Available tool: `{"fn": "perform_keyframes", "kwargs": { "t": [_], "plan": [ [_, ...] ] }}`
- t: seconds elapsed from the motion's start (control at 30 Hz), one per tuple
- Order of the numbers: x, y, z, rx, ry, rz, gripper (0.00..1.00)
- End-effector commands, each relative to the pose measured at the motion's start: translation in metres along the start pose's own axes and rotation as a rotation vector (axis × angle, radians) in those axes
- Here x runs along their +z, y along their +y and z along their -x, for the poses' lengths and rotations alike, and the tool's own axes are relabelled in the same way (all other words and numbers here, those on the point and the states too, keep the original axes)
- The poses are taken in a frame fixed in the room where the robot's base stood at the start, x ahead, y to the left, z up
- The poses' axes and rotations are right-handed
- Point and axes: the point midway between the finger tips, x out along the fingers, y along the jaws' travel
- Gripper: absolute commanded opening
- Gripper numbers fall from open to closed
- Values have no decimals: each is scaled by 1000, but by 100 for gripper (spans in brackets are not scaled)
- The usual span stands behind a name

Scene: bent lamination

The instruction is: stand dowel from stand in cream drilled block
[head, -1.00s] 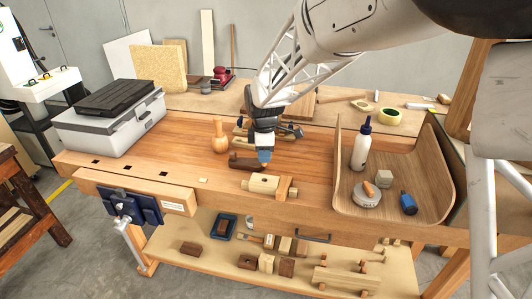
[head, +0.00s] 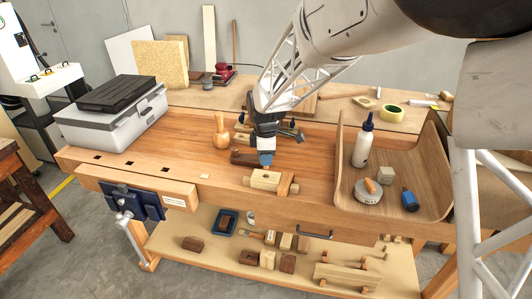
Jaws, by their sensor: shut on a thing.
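The cream drilled block (head: 264,181) lies near the front edge of the workbench, with a wooden crosspiece at its right end. My gripper (head: 266,164) points down just above and behind the block's top. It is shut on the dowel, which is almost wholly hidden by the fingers. I cannot tell whether the dowel's lower end touches the block or its hole. A dark brown wooden piece (head: 243,158), probably the stand, lies behind the block and partly behind my gripper.
A wooden mallet (head: 221,135) stands left of my gripper. A curved wooden tray (head: 345,208) at right holds a glue bottle (head: 364,140), a round tin (head: 368,191) and a blue item (head: 410,201). A grey toolbox (head: 112,120) is at left.

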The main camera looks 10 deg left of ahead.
Motion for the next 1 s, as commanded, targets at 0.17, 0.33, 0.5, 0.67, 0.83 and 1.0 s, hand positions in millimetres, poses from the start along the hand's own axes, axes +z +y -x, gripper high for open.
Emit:
{"fn": "perform_keyframes", "kwargs": {
  "t": [0.17,0.33,0.5,0.67,0.83,1.0],
  "plan": [
    [0,0,-12,-1,0,0,0],
    [0,0,-20,1,0,0,0],
    [0,0,-24,1,0,0,0],
    [0,0,-26,0,0,0,0],
    [0,0,-26,0,0,0,0],
    [0,0,-26,0,0,0,0]
  ]
}}
